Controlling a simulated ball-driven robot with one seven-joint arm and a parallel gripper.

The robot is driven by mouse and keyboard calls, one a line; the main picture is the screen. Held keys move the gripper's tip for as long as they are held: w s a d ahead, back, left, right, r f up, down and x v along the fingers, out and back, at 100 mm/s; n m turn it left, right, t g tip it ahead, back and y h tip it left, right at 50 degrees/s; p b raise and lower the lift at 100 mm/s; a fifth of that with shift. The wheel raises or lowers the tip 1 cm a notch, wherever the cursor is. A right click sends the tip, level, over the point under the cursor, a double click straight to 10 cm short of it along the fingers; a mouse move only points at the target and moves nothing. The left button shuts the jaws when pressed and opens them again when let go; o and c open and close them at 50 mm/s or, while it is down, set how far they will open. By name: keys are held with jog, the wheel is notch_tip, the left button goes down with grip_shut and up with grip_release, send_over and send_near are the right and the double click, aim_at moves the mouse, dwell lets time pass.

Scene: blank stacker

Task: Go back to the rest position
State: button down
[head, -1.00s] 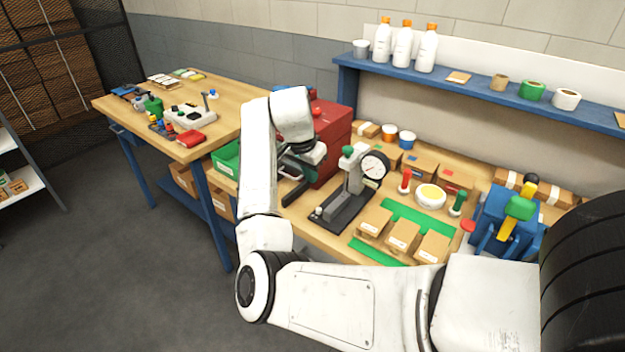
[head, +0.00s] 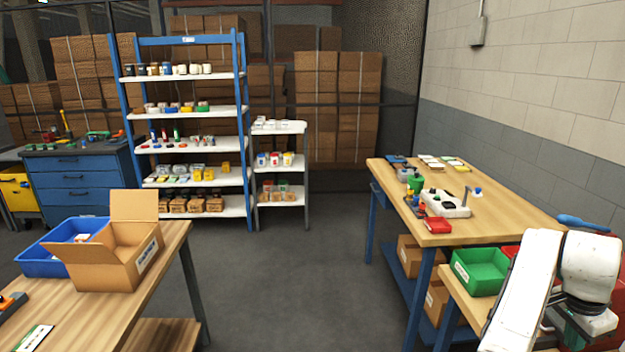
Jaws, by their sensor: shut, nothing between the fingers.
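My gripper (head: 562,328) is at the lower right edge of the head view, under my white arm. Its dark fingers are shut with nothing held, and partly hidden by the arm and cut by the frame edge. It hangs by the workbench, to the right of the green bin (head: 480,271).
A wooden table (head: 480,222) with a power strip (head: 445,204) and small parts stands behind the arm. A blue shelf rack (head: 240,120) stands at the back left. An open cardboard box (head: 105,262) and blue bin (head: 50,262) sit on the left table. Grey floor between is clear.

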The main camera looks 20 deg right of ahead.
jog(key=s+a+f+n+t, duration=0.1)
jog(key=s+a+f+n, duration=0.2)
jog(key=a+f+n, duration=0.35)
jog(key=s+a+f+n+t, duration=0.1)
jog(key=s+a+f+n, duration=0.4)
jog(key=a, duration=0.3)
jog(key=s+a+f+n+y, duration=0.1)
jog(key=s+a+f+n, duration=0.2)
jog(key=a, duration=0.6)
jog(key=s+a+f+n+y, duration=0.2)
jog(key=s+a+f+n, duration=0.2)
jog(key=a, duration=0.5)
jog(key=s+n, duration=0.1)
jog(key=s, duration=0.1)
jog(key=shift+s+a+f+b, duration=0.2)
jog(key=shift+s+b, duration=0.2)
